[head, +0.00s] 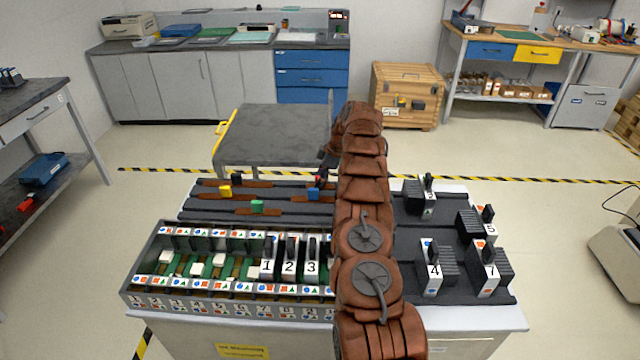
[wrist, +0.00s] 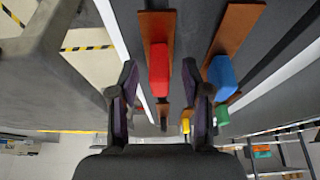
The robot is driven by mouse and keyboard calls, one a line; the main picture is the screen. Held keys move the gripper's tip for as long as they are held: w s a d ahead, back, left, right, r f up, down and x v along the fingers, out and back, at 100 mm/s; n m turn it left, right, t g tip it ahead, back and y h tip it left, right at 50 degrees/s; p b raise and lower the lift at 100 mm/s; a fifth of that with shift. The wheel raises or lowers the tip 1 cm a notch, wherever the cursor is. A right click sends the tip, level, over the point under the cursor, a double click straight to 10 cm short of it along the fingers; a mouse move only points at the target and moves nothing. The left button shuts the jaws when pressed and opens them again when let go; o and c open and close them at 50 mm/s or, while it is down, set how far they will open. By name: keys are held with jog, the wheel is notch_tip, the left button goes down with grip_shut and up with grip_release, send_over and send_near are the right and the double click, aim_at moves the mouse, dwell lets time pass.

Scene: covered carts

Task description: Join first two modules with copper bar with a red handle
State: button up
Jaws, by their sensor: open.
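The copper bar (wrist: 157,24) with a red handle (wrist: 160,72) lies on the dark bar tray (head: 196,214). In the wrist view, the red handle shows between the two fingers of my open gripper (wrist: 160,66); I cannot tell how much height separates them. In the head view, my gripper (head: 325,158) is at the tray's back right, mostly hidden by my arm, and only a bit of red (head: 318,181) shows. Modules 1 (head: 267,267), 2 (head: 289,268) and 3 (head: 311,268) stand side by side in the slotted rack (head: 150,300).
Bars with blue (wrist: 222,76), yellow (head: 225,191), green (head: 258,207) and black (head: 236,179) handles lie nearby; the blue one is close to my right finger. Modules 4 (head: 433,270), 5 (head: 489,229) and 7 (head: 490,270) stand on the right. A grey cart (head: 270,135) is behind.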

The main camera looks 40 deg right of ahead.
jog(key=shift+c, duration=0.4)
grip_shut()
jog(key=shift+r, duration=0.15)
